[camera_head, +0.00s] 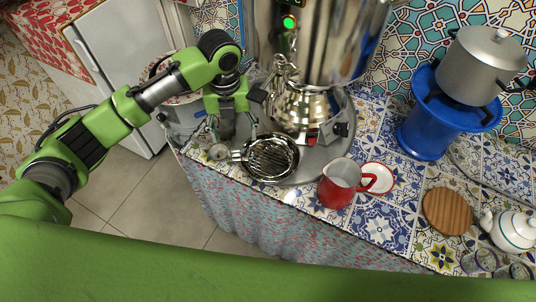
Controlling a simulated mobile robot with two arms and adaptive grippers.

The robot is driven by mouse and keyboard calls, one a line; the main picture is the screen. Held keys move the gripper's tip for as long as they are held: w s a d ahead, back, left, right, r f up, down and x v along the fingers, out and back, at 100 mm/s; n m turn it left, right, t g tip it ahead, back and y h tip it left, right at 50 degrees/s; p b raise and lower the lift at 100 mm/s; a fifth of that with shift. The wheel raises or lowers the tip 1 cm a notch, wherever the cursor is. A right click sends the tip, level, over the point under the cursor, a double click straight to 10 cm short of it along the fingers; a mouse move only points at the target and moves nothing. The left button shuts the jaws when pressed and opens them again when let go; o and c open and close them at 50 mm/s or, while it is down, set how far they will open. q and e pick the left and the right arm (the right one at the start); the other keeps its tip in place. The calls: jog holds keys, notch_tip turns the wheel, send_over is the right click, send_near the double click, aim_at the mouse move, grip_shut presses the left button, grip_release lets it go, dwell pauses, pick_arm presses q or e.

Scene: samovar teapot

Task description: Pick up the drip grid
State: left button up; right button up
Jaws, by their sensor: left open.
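The drip grid (271,156) is a round, slatted metal piece in a round metal rim, with a small handle on its left. It sits at the front left of the round grey tray (318,161) below the samovar (325,40). My left gripper (241,132) is open and empty, pointing down just behind and left of the grid, apart from it as far as I can tell. My right gripper is not in view.
A metal teapot (299,108) stands close behind the grid. A red pitcher (340,186) and a red-rimmed saucer (379,179) are to the right. A wooden board (447,211), white teapot (511,230) and blue stove (433,128) stand farther right. The counter's front edge is close.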

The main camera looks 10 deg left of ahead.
aim_at(237, 149)
pick_arm(q)
notch_tip(237, 149, down, 3)
jog(key=shift+w+d+f, duration=0.1)
jog(key=shift+f+p, duration=0.25)
jog(key=shift+p, duration=0.05)
jog(key=f, duration=0.1)
jog(key=f+p, duration=0.1)
jog(key=f, duration=0.2)
jog(key=shift+s+f, duration=0.15)
jog(key=shift+s, duration=0.1)
jog(key=shift+f, duration=0.3)
jog(key=c, duration=1.6)
jog(key=shift+w+r, duration=0.1)
jog(key=shift+c, duration=0.2)
jog(key=shift+r, duration=0.1)
